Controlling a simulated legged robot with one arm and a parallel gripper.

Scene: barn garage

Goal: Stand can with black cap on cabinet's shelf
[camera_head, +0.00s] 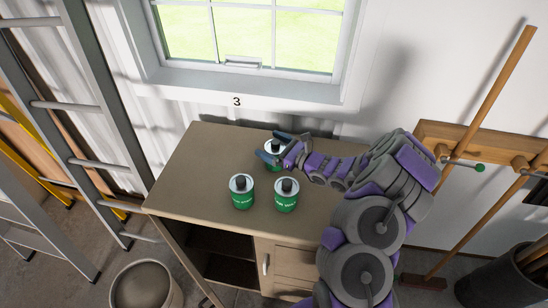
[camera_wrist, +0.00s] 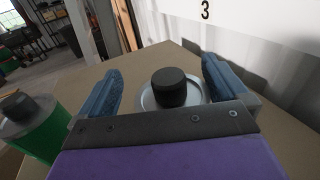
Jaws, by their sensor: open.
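Three green cans with silver tops and black caps stand upright on the cabinet top (camera_head: 190,170). The rear can (camera_head: 271,158) is partly hidden by my gripper (camera_head: 274,147). The front left can (camera_head: 242,192) and the front right can (camera_head: 286,195) stand side by side, apart. In the wrist view, my gripper (camera_wrist: 163,90) is open, its blue fingers on either side of the rear can's black cap (camera_wrist: 169,87). Whether they touch the can is unclear. Another can (camera_wrist: 32,125) shows at left. The cabinet's open shelf space (camera_head: 222,255) is dark, below the top's left part.
A bucket (camera_head: 145,285) stands on the floor at front left. Ladders (camera_head: 92,105) lean at left. A broom (camera_head: 488,90) stands at right. The cabinet top's left part is clear.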

